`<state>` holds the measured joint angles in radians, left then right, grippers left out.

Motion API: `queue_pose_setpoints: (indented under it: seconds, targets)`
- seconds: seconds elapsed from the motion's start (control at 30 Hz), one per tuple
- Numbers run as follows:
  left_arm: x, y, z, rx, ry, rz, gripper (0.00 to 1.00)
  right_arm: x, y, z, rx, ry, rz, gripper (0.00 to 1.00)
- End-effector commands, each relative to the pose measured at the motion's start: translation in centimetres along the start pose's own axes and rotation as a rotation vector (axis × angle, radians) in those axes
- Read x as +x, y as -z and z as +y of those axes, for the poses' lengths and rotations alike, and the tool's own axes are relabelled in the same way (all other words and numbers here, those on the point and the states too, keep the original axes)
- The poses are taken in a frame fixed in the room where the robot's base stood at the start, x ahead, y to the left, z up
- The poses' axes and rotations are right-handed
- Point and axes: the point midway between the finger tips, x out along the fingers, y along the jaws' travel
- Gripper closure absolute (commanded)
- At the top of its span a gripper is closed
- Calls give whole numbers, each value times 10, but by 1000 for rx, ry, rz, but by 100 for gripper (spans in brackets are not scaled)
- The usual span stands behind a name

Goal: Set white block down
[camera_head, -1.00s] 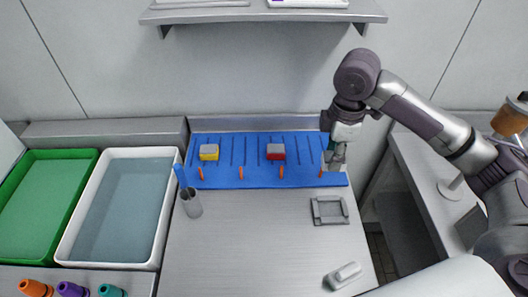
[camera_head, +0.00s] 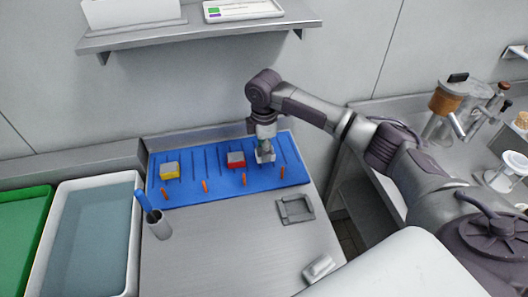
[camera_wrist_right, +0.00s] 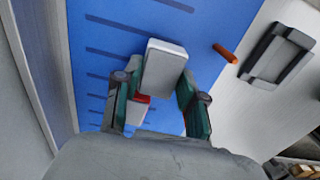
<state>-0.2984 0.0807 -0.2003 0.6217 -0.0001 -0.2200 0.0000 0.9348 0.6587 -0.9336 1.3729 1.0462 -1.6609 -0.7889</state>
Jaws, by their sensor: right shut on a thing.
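My right gripper (camera_head: 264,152) is over the right part of the blue mat (camera_head: 222,192), to the right of the red block (camera_head: 236,159). It is shut on the white block (camera_head: 266,158). In the right wrist view the white block (camera_wrist_right: 165,60) sits between the two fingers, its pale top face toward the camera. The red block (camera_wrist_right: 138,108) shows partly behind a finger there. I cannot tell whether the white block touches the mat. My left gripper is not in view.
A yellow block (camera_head: 170,171) with a grey top stands on the mat's left part. Orange pegs (camera_head: 243,179) line its front edge. A grey square tray (camera_head: 295,209) and a pale grey object (camera_head: 319,267) lie on the table.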

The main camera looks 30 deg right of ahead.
Motion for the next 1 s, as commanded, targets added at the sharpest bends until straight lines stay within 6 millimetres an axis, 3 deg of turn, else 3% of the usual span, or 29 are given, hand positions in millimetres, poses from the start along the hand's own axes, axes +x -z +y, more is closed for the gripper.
queue_pose_setpoints:
  seconds: [0.2,0.53,0.57,0.7,1.0]
  targets:
    - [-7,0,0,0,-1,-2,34,22,0,-1,0,0,0,96]
    - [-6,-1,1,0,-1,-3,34,25,0,-1,0,0,1,96]
    - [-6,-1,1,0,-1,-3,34,25,0,-1,1,0,1,58]
    - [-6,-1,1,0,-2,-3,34,25,0,-1,0,0,1,34]
    - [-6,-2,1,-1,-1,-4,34,24,0,0,0,-1,1,34]
